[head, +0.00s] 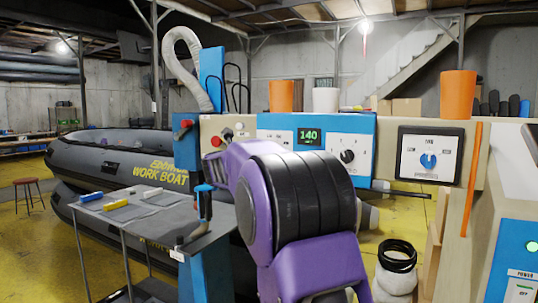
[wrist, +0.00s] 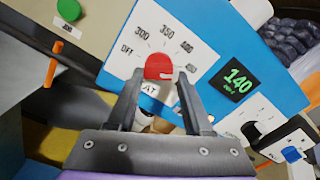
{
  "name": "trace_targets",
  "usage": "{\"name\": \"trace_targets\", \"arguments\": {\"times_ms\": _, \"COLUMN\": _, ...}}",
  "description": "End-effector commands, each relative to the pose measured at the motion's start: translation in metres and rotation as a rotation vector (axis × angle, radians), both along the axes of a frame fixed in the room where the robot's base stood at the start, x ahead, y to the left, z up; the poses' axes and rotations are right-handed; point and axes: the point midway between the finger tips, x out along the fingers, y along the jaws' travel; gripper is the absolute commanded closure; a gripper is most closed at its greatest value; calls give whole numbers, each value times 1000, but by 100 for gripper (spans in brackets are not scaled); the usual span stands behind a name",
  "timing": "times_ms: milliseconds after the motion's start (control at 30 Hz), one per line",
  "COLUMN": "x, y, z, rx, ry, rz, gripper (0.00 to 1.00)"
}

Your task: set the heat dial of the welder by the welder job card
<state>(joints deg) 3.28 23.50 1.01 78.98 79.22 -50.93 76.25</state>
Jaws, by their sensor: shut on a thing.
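The welder's blue panel (head: 365,125) stands across the middle of the head view. Its green display (head: 310,136) reads 140, and it also shows in the wrist view (wrist: 237,80). The red heat dial (wrist: 158,65) sits on a white plate in the wrist view, with OFF, 300, 350 and 400 around it and one more mark at its right. A pale mark shows at the dial's lower right. My gripper (wrist: 160,74) is shut on the heat dial, a finger on each side. In the head view my arm hides the dial and fingers. I cannot make out the job card.
A black knob (head: 347,156) sits right of the display, and a blue knob (head: 428,160) on a separate plate farther right. Orange cups (head: 458,94) and a white cup (head: 326,99) stand on top. A grey table (head: 150,222) and inflatable boat (head: 120,150) are at left.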

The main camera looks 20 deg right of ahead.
Motion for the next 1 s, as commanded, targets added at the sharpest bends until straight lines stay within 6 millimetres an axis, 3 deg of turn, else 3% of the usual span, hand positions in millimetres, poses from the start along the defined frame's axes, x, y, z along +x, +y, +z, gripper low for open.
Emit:
{"name": "trace_targets", "arguments": {"times_ms": 200, "x": 0, "y": 0, "z": -1, "rx": 0, "ry": 2, "rz": 0, "gripper": 100}}
{"name": "trace_targets", "arguments": {"times_ms": 233, "x": 0, "y": 0, "z": -1, "rx": 0, "ry": 2, "rz": 0, "gripper": 44}}
{"name": "trace_targets", "arguments": {"times_ms": 367, "x": 0, "y": 0, "z": -1, "rx": 0, "ry": 2, "rz": 0, "gripper": 20}}
{"name": "trace_targets", "arguments": {"times_ms": 733, "x": -2, "y": 4, "z": 0, "rx": -1, "ry": 1, "rz": 1, "gripper": 19}}
{"name": "trace_targets", "arguments": {"times_ms": 1000, "x": -31, "y": 42, "z": 1, "rx": 0, "ry": 1, "rz": 4, "gripper": 19}}
